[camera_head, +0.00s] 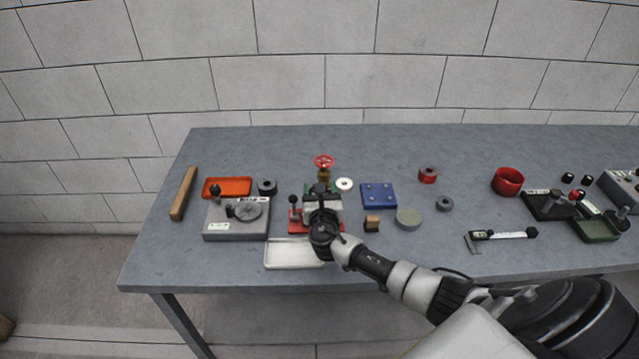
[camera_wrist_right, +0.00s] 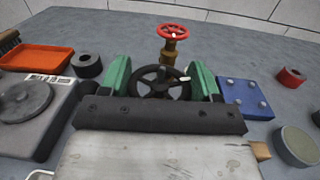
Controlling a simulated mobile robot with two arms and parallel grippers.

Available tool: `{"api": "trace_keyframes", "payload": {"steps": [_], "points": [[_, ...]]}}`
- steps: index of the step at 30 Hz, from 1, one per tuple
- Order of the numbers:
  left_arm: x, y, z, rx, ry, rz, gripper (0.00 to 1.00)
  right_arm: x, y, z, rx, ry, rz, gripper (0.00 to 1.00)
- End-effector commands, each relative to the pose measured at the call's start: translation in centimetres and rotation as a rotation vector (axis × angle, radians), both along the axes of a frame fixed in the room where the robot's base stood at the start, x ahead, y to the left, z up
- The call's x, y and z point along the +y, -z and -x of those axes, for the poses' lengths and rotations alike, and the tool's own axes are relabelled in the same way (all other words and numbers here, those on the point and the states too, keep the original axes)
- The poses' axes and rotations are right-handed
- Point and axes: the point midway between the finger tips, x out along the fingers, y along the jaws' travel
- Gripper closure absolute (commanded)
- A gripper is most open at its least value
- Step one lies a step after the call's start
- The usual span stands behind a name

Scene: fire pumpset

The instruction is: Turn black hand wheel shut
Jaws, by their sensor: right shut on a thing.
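The black hand wheel (camera_wrist_right: 158,82) shows in the right wrist view, with dark spokes and a small pale mark on its right side. My right gripper (camera_wrist_right: 160,80) has its green-padded fingers on the left and right of the wheel, shut on its rim. In the head view my right gripper (camera_head: 322,195) is over the small red-based fixture (camera_head: 298,226), and the arm hides the wheel there. A red hand wheel (camera_head: 324,161) on a brass stem stands just behind; it also shows in the right wrist view (camera_wrist_right: 172,30). My left gripper is not in view.
A grey device with a round disc (camera_head: 236,222) stands to the left, and a white tray (camera_head: 285,255) lies in front. A blue plate (camera_head: 379,195), a wooden block (camera_head: 372,223) and a round grey disc (camera_head: 408,218) are close on the right. The table's back strip is clear.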

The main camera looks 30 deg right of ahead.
Motion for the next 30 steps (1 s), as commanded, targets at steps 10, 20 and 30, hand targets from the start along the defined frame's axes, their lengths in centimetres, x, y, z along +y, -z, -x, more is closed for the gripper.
{"api": "trace_keyframes", "payload": {"steps": [10, 20, 30], "points": [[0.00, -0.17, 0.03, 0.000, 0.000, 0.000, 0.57, -0.03, -0.08, -0.08, -0.003, 0.241, 0.000, 0.61], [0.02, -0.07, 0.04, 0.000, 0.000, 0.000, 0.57, -0.12, -0.13, -0.04, -0.004, 0.338, 0.001, 0.61], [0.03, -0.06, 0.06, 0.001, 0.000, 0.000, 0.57, -0.17, -0.16, -0.04, -0.005, 0.349, 0.002, 0.61]]}}
